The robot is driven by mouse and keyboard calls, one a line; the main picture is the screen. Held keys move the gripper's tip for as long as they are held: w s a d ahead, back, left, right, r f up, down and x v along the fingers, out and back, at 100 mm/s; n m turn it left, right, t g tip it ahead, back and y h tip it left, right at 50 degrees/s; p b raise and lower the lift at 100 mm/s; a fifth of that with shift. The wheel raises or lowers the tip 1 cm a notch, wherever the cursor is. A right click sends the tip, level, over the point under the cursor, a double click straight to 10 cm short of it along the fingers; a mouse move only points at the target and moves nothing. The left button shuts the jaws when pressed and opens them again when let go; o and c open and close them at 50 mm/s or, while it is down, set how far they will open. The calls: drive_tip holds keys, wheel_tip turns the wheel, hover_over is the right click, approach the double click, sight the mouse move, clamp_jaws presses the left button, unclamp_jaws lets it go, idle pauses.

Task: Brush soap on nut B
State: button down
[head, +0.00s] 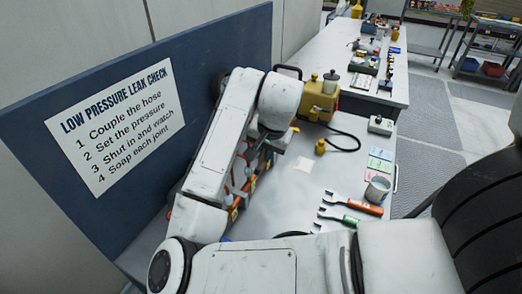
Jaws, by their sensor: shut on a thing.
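My gripper (272,146) is low over the bench, beside the orange and copper pipework at the foot of the blue board. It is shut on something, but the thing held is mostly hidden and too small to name. The pipework (238,183) shows only in pieces behind my arm, with small yellow parts along it. I cannot tell which joint is nut B, or whether the held thing touches it. A grey metal cup (377,190) stands at the right edge of the bench; its contents are not clear.
Red-handled (361,204) and green-handled (338,216) wrenches lie near the cup. Coloured cards (380,160) and a grey box (381,125) lie at right. A yellow machine (320,100) with a black hose stands behind. The bench middle is mostly clear. The blue board (200,65) bounds the left.

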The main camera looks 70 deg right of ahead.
drive_tip(key=s+r+p, duration=0.3)
drive_tip(key=s, duration=0.1)
drive_tip(key=shift+r+p, duration=0.35)
drive_tip(key=shift+r, duration=0.05)
